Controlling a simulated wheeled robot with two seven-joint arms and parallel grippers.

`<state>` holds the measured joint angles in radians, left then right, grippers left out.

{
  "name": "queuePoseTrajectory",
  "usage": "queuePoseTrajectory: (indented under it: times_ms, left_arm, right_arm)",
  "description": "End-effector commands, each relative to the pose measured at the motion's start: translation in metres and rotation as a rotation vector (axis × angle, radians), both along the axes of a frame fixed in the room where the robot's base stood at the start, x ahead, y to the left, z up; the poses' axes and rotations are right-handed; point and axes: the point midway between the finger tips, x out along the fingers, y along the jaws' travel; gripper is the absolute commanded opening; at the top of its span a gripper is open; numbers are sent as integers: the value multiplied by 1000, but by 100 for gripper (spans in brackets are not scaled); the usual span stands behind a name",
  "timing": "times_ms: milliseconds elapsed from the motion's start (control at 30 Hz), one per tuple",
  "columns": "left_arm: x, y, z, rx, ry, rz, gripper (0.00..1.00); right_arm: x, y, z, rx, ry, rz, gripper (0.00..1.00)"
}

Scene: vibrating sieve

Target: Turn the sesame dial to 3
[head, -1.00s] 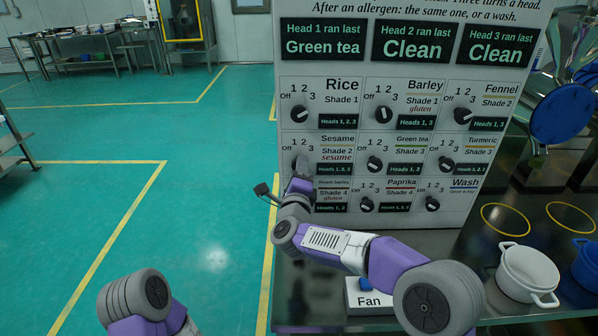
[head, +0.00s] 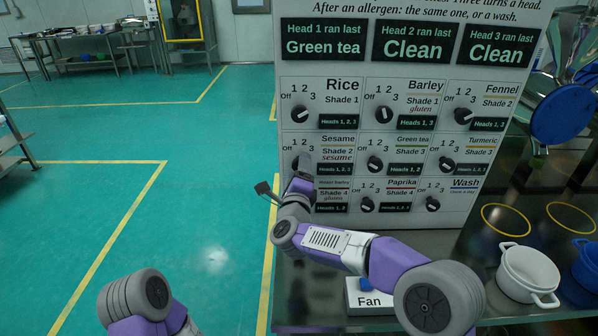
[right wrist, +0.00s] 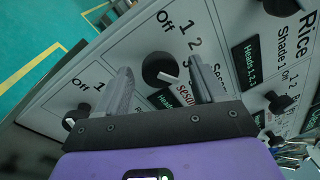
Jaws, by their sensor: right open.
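The sesame dial (right wrist: 157,67) is a black round knob with a white mark, on the white panel. In the right wrist view its mark points to the lower right, toward the side where the 3 stands; the exact setting is hard to read. My right gripper (right wrist: 160,75) is open, with one finger on each side of the dial and a visible gap to both. My left gripper is out of view.
The panel (head: 455,45) carries several other dials close by, including the rice dial (head: 300,115) above and the green tea dial (head: 375,164) to the right. A Fan box (head: 368,300) and a white pot (head: 527,275) stand on the dark counter. Open floor lies left.

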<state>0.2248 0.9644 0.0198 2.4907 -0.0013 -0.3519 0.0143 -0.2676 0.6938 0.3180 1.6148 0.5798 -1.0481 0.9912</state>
Motion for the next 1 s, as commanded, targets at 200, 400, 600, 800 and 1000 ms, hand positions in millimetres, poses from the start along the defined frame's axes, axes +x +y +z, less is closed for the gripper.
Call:
queuePoseTrajectory:
  times_ms: [200, 400, 600, 800, 1000]
  left_arm:
    - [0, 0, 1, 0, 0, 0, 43]
    - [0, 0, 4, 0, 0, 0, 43]
    - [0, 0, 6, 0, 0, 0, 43]
    - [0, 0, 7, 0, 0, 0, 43]
    - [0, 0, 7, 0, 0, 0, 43]
  right_arm:
    - [-5, 1, 0, -1, 1, 1, 69]
    - [-30, 2, -2, -2, 0, 2, 69]
    - [-59, 5, -5, -1, 0, 3, 69]
    - [-74, 5, -8, 1, 0, 0, 69]
    - [-75, 5, -8, 1, 0, 0, 69]
